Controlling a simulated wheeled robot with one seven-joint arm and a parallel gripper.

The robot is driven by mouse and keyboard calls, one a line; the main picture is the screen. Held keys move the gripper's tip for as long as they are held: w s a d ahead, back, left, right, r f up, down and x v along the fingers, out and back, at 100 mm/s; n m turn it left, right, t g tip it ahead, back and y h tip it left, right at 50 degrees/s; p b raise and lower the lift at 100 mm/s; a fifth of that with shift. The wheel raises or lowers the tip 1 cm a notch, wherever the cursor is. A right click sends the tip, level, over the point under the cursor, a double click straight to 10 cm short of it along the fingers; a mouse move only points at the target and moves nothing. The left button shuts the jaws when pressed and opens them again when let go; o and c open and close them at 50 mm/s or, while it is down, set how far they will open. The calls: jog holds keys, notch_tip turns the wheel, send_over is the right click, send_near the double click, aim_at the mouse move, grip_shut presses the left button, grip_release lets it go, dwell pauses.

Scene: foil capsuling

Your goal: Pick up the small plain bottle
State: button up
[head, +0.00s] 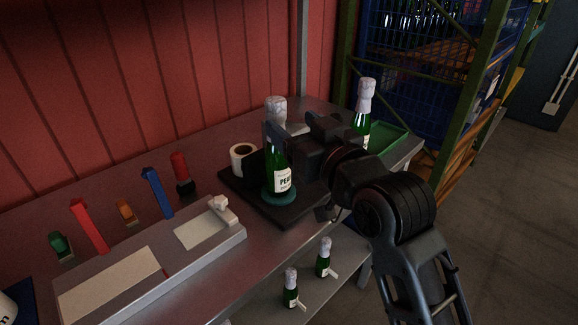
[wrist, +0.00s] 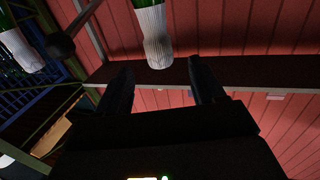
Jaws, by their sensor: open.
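A green bottle (head: 279,160) with white foil on its neck and a white label stands upright on a round teal pad (head: 281,197) on the bench. In the wrist view its foil top (wrist: 155,35) appears upside down, ahead of the gap between the fingers. My gripper (head: 278,142) is open at the bottle's upper body; contact cannot be told. The fingers also show in the wrist view (wrist: 161,78), with nothing clamped. Two smaller foil-topped bottles, one (head: 291,289) and another (head: 324,258), stand on the lower shelf with pale tags. Which bottle is the plain one is unclear.
Another foiled bottle (head: 366,100) stands at the back right by a green tray (head: 392,139). Coloured tools, including a blue one (head: 155,190), and a grey fixture (head: 160,262) occupy the left bench.

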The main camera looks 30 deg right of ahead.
aim_at(280, 111)
jog(key=shift+w+r, duration=0.25)
jog(key=shift+w, duration=0.35)
jog(key=w+p, duration=0.2)
jog(key=w, duration=0.4)
jog(key=shift+w+a+f, duration=0.1)
jog(key=shift+w, duration=0.25)
grip_shut()
